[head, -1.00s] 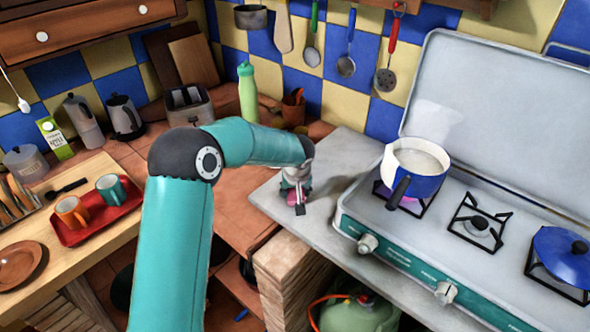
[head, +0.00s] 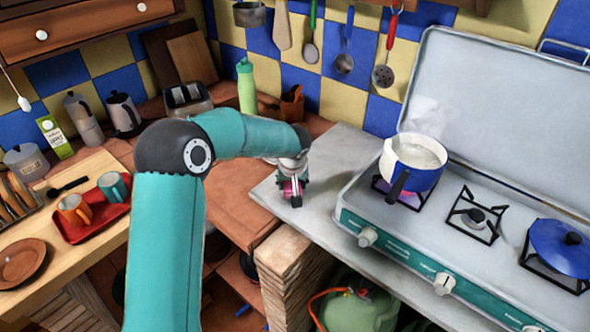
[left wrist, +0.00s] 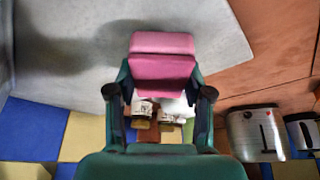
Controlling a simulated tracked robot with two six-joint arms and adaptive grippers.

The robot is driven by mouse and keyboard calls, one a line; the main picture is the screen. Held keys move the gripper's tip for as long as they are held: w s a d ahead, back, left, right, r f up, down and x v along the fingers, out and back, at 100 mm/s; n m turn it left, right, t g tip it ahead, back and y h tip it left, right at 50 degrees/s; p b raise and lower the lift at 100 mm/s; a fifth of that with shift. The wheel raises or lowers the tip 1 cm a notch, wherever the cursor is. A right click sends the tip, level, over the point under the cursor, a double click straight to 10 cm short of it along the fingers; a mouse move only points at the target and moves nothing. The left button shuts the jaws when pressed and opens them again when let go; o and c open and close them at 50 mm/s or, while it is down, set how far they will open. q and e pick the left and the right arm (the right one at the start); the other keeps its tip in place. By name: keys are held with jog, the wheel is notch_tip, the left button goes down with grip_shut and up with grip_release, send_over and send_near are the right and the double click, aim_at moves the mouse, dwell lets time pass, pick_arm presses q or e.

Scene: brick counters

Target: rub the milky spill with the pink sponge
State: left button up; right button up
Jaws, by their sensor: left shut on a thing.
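The pink sponge (left wrist: 163,70) is held between the two fingers of my left gripper (left wrist: 156,92), which are shut on it. In the head view my left gripper (head: 294,195) is low over the left end of the grey worktop (head: 330,205), left of the stove. Only a little of the sponge shows there, and I cannot tell if it touches the worktop. I cannot make out the milky spill in either view. My right gripper is not in view.
The camping stove (head: 400,245), with a blue and white pot (head: 424,180) on its left burner, stands right of my left gripper. The worktop around the gripper looks clear.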

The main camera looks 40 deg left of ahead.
pick_arm(q)
jog(key=shift+w+d+r, duration=0.2)
jog(key=shift+d+r, duration=0.05)
jog(key=shift+r, duration=0.15)
jog(key=shift+d+r+p, duration=0.2)
jog(key=shift+r+p, duration=0.3)
jog(key=shift+r, duration=0.4)
jog(key=shift+r+p, duration=0.6)
jog(key=shift+r, duration=0.85)
jog(key=shift+f, duration=0.1)
